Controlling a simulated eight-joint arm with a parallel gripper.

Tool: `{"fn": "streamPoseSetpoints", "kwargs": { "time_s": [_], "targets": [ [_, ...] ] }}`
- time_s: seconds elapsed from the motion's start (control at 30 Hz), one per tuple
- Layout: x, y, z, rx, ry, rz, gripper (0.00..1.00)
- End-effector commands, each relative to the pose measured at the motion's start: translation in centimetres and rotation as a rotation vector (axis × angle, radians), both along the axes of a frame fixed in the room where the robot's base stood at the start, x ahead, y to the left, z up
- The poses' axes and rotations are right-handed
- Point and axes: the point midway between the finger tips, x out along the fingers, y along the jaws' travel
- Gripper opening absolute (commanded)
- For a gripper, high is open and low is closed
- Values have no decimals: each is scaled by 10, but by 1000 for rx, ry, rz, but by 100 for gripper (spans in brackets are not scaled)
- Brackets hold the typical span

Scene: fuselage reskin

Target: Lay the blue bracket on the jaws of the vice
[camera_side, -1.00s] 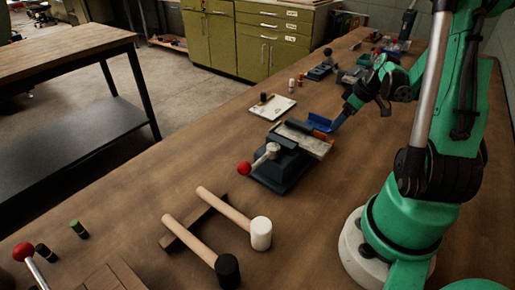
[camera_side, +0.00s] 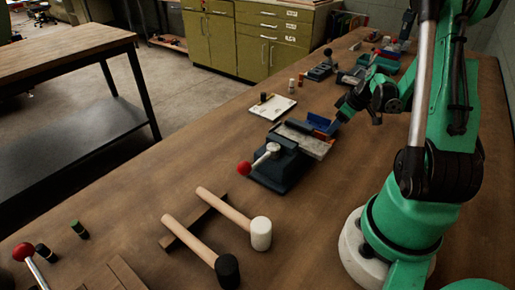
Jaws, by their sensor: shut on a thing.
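The blue bracket (camera_side: 320,121) is at the far end of the vice, small in the side view. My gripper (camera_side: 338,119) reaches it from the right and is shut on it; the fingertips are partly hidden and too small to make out. The vice (camera_side: 283,168) is dark with a pale metal top (camera_side: 314,146) and a red-knobbed handle (camera_side: 244,168) facing the camera. The bracket shows just behind the pale top. I cannot tell whether it touches the jaws.
Two mallets (camera_side: 233,215) rest on a wooden bar in front of the vice. A white plate (camera_side: 273,106) with a small dark cylinder lies behind the vice. More vices and tools (camera_side: 320,71) stand farther back.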

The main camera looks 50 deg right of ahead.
Motion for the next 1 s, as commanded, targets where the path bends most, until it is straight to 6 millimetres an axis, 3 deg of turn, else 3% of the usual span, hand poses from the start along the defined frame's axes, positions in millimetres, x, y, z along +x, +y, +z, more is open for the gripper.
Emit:
{"fn": "streamPoseSetpoints", "kwargs": {
  "time_s": [0.37, 0.57, 0.73, 1.0],
  "targets": [
    [0, 0, 1, -1, 2, 1, 0],
    [0, 0, 10, 0, 1, 1, 0],
    [0, 0, 35, -1, 1, 0, 0],
    [0, 0, 105, 0, 1, 0, 0]
  ]
}}
